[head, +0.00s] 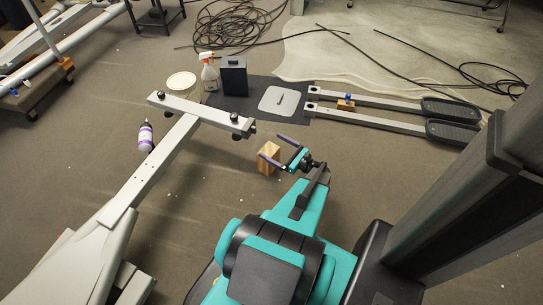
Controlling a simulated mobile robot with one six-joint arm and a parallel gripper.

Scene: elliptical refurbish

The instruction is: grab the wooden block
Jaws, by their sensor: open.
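The wooden block (267,161) is a light-brown piece standing on the grey floor near the middle of the head view. My gripper (279,153) is open, with two purple-tipped fingers spread apart. In the picture the fingers lie over and beside the block's upper right part, one finger crossing its face. I cannot tell whether they touch it or how high they are above it.
A grey metal T-shaped frame (160,165) stands left of the block. A spray bottle (209,73), black box (233,76) and pedal bars (400,125) are at the back. Floor in front of the block is clear.

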